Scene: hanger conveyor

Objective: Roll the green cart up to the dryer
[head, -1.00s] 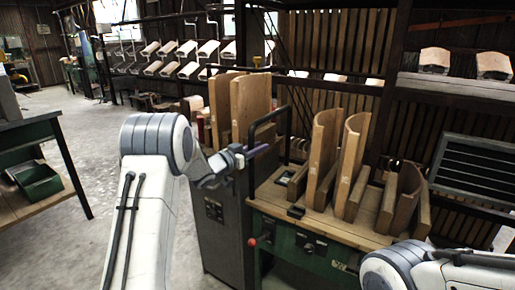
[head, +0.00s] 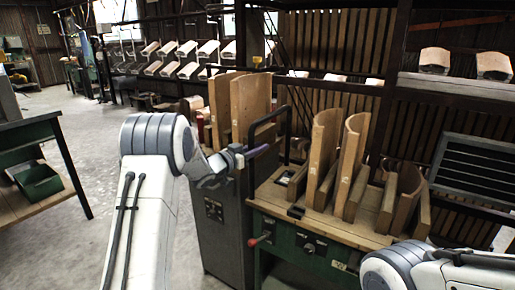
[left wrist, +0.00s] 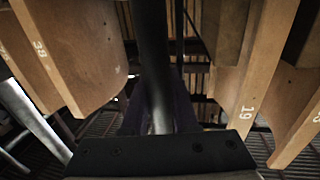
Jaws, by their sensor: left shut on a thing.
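The green cart (head: 285,238) stands in front of me, right of centre, with a wooden top carrying curved wooden forms (head: 325,150). Its black tubular handle (head: 268,117) rises at the cart's left end. My left gripper (head: 262,151) is shut on the handle's upright, seen from the side with its fingertips small. In the left wrist view the black handle bar (left wrist: 152,60) runs down the middle between numbered wooden forms. My right arm enters at the lower right, its gripper out of the picture. I cannot tell for sure which thing is the dryer.
A grey cabinet (head: 222,235) with a small panel stands close at the cart's left. A green-framed bench (head: 48,205) with a green bin (head: 37,181) is at far left. Dark slatted racks (head: 470,165) stand behind at right. Concrete floor is clear between bench and cabinet.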

